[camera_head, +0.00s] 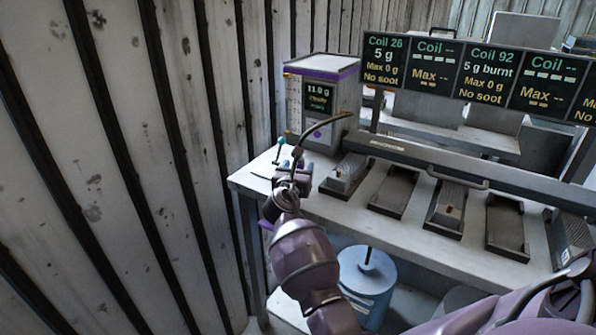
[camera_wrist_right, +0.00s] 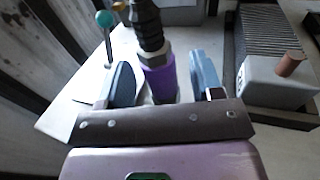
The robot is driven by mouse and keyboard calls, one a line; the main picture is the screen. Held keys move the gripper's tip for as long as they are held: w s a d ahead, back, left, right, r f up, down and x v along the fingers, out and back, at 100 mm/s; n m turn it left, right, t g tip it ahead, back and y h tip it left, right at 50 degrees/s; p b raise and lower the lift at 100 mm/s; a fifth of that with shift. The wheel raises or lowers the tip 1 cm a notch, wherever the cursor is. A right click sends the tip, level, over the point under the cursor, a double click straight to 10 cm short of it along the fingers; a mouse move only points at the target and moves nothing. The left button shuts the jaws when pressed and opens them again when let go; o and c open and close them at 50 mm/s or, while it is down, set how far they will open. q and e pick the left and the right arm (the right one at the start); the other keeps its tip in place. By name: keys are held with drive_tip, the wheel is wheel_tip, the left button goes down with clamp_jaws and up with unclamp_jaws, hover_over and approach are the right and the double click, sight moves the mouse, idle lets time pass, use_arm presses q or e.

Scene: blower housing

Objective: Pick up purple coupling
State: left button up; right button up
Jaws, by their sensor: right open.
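The purple coupling (camera_wrist_right: 161,82) hangs at the end of a dark ribbed hose (camera_wrist_right: 147,22) in the right wrist view. My right gripper (camera_wrist_right: 165,78) is open, with one blue-grey finger on each side of the coupling. Small gaps show between the fingers and the coupling, so it is not clamped. In the head view my right gripper (camera_head: 292,178) is at the left end of the workbench, where the hose (camera_head: 322,126) curves down to it. The coupling is hidden or too small to tell there. My left gripper is not in view.
A grey machine (camera_head: 332,125) with a small display stands behind my right gripper. A teal-knobbed lever (camera_wrist_right: 104,20) is close by on the left. Several trays (camera_head: 393,192), some holding coil blocks, line the bench to the right. A corrugated wall (camera_head: 120,180) bounds the left.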

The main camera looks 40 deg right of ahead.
drive_tip(key=x, duration=0.2)
drive_tip(key=shift+w+d+f, duration=0.2)
drive_tip(key=shift+d, duration=0.1)
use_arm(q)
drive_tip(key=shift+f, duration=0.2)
use_arm(e)
drive_tip(key=shift+r, duration=0.15)
drive_tip(key=c, duration=1.1)
drive_tip(key=shift+r, duration=0.45)
use_arm(q)
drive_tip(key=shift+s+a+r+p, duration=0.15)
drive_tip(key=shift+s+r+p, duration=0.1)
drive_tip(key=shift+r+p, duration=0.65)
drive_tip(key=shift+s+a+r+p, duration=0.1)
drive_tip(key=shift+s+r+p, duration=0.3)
drive_tip(key=shift+p, duration=0.85)
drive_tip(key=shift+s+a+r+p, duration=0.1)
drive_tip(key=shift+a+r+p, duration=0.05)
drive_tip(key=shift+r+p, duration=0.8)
use_arm(e)
wheel_tip(320, 180, up, 19)
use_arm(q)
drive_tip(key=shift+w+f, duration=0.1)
